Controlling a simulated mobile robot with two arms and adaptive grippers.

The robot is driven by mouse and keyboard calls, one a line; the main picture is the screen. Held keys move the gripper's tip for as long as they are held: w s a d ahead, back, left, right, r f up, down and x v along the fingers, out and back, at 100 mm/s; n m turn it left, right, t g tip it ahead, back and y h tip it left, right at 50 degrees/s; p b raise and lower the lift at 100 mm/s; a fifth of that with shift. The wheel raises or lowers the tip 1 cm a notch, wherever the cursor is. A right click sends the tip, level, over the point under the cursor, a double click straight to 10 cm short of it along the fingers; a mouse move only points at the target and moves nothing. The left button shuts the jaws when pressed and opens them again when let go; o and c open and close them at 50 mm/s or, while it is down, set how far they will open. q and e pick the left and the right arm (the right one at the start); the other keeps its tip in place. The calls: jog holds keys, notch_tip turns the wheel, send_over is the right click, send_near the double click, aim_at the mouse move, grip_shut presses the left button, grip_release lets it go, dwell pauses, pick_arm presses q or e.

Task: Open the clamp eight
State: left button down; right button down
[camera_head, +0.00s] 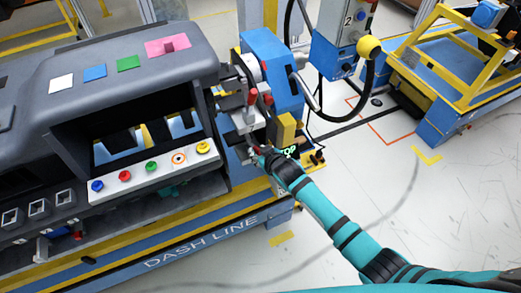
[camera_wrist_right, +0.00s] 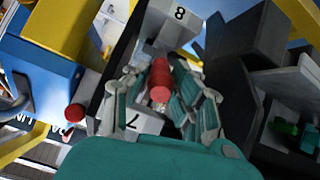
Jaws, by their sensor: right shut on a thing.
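My right gripper (camera_head: 261,156) is at the right end of the dashboard module, low beside the blue fixture. In the wrist view its fingers (camera_wrist_right: 160,92) are shut around a red handle (camera_wrist_right: 160,78). A grey block marked 8 (camera_wrist_right: 178,14) is just beyond the handle, and a label marked 7 (camera_wrist_right: 133,122) lies below the fingers. The handle stands between the two labels; its joint to the clamp is hidden. In the head view the gripper covers most of this clamp. My left gripper is not in view.
The dark dashboard (camera_head: 130,66) with coloured buttons fills the left. The blue fixture (camera_head: 270,65) and a yellow block (camera_head: 286,128) stand close to the gripper. In the wrist view, dark brackets (camera_wrist_right: 245,75) crowd the right. Open floor (camera_head: 350,185) lies to the right.

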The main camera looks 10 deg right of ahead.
jog(key=c, duration=1.1)
grip_release()
jog(key=shift+s+a, duration=0.1)
jog(key=v, duration=1.2)
